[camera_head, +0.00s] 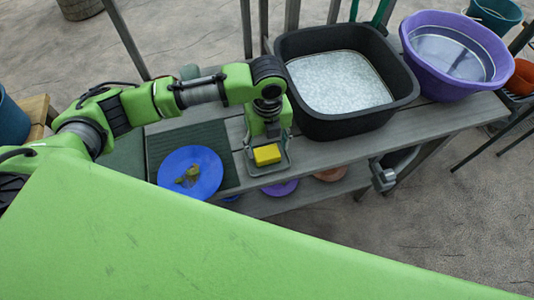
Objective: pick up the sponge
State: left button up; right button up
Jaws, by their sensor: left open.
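A yellow sponge (267,154) lies in a small grey tray (281,168) near the front edge of the wooden table. My left gripper (268,134) points down just behind and above the sponge, with its arm reaching in from the left. The gripper is open. Its fingertips are partly hidden, and I cannot tell whether they touch the sponge. My right gripper is not in view.
A blue plate (205,184) with food scraps sits on a dark mat (158,143) left of the sponge. A black basin (404,93) of water and a purple basin (478,28) stand to the right. A lower shelf (256,205) holds more dishes.

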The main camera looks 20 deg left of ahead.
aim_at(267, 153)
pick_arm(q)
jog(key=f, duration=0.3)
jog(key=shift+w+a+f, duration=0.1)
jog(key=shift+a+f, duration=0.1)
jog(key=shift+f, duration=0.65)
jog(key=c, duration=0.7)
jog(key=shift+w+r, duration=0.1)
jog(key=shift+r, duration=0.55)
jog(key=s+a+r, duration=0.1)
jog(key=s+r, duration=0.7)
jog(key=s, duration=0.1)
jog(key=s+a+r, duration=0.1)
jog(key=s+r, duration=0.2)
jog(key=s, duration=0.2)
jog(key=shift+a+r+b, duration=0.3)
jog(key=shift+r+b, duration=0.05)
jog(key=shift+r, duration=0.05)
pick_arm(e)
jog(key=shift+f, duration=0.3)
